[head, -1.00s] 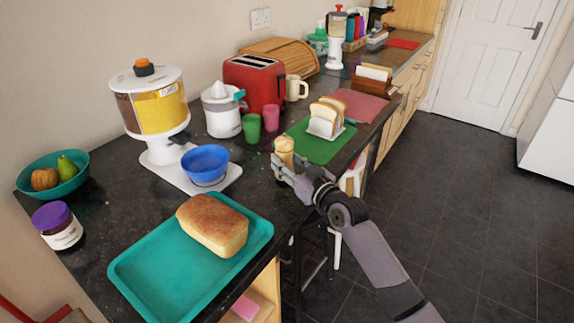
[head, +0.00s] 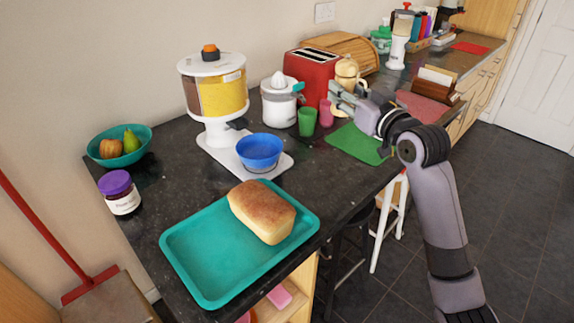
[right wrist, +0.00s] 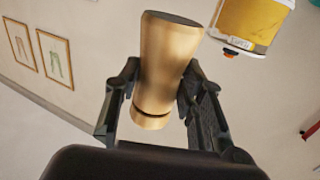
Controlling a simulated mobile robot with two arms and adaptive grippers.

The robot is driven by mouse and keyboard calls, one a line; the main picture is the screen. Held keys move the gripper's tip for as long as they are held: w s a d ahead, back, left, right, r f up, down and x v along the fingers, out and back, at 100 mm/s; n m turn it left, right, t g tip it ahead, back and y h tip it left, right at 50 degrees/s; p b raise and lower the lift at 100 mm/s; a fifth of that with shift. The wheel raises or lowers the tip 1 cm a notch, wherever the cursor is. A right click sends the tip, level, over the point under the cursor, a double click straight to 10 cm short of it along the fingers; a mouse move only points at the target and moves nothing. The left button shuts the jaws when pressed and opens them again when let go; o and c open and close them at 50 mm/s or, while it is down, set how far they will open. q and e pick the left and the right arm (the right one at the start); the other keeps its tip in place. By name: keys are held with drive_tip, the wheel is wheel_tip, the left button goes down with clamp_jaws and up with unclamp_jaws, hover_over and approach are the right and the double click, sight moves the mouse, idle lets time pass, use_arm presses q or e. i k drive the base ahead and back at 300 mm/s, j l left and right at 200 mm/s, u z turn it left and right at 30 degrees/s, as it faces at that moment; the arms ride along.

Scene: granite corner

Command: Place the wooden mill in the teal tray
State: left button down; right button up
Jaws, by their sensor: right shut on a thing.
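The wooden mill (head: 347,71) is pale wood and is held up in the air by my right gripper (head: 342,97), in front of the red toaster. In the right wrist view the mill (right wrist: 165,65) stands between the two fingers of the gripper (right wrist: 158,105), which are shut on it. The teal tray (head: 200,262) lies on the dark counter at the front, with a loaf of bread (head: 263,210) on its right part. The left part of the tray is bare. My left gripper is not in view.
A blue bowl (head: 259,152) sits on the base of the cereal dispenser (head: 214,95), behind the tray. Green (head: 307,122) and pink (head: 326,113) cups stand near the mill. A purple-lidded jar (head: 120,193) and a teal fruit bowl (head: 105,152) are at the left.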

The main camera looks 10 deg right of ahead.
sight(221, 267)
drive_tip(key=k+j, duration=0.2)
drive_tip(key=j, duration=0.2)
drive_tip(key=k+j, duration=0.2)
drive_tip(key=j, duration=0.2)
drive_tip(key=k+j, duration=0.2)
drive_tip(key=j, duration=0.2)
drive_tip(key=k+j, duration=0.2)
drive_tip(key=j, duration=0.2)
